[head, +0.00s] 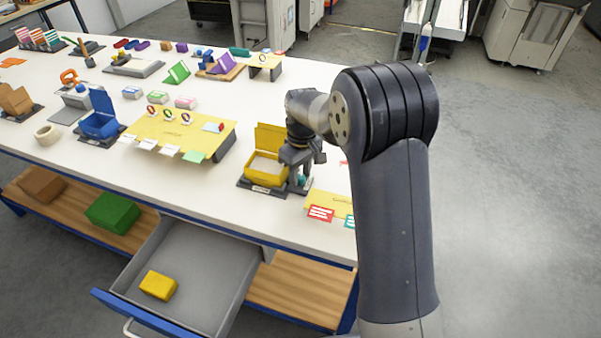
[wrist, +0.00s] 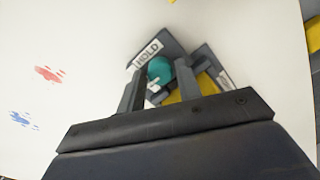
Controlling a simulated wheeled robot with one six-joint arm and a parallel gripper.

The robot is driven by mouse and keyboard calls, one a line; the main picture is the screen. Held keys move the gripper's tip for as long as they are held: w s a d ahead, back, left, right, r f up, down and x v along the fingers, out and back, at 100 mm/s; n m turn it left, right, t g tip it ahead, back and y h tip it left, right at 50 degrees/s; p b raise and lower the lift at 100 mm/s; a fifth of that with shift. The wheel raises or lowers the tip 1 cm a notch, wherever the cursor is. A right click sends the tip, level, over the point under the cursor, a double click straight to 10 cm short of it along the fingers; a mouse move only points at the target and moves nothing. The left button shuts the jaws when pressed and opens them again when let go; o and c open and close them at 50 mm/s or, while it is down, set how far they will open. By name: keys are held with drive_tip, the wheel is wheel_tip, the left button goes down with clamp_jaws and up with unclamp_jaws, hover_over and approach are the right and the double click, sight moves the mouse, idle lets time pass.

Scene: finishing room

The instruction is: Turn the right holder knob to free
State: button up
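The teal knob (wrist: 160,70) is on a dark grey holder (wrist: 172,46) with a white label reading HOLD (wrist: 148,53). In the head view the knob (head: 302,180) shows only as a small teal patch under my gripper (head: 300,168), beside the open yellow box (head: 264,168). In the wrist view my gripper (wrist: 160,72) has its fingers apart, one on each side of the knob. Whether they touch it is unclear. A white mark shows low on the knob, partly hidden, so its exact setting cannot be read.
A yellow board (head: 330,202) with red and teal cards lies to the right. A larger yellow board (head: 190,128) and a blue open box (head: 100,124) stand to the left. An open drawer (head: 200,262) holding a yellow block (head: 158,285) sticks out below the table.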

sight(302, 176)
wheel_tip(302, 176, up, 11)
drive_tip(key=shift+d+b, duration=0.15)
drive_tip(key=shift+b, duration=0.25)
drive_tip(key=shift+w+f, duration=0.1)
drive_tip(key=shift+f, duration=0.15)
wheel_tip(302, 176, down, 11)
drive_tip(key=shift+r+p, duration=0.2)
drive_tip(key=shift+p, duration=0.2)
idle(0.3)
drive_tip(key=shift+r, duration=0.1)
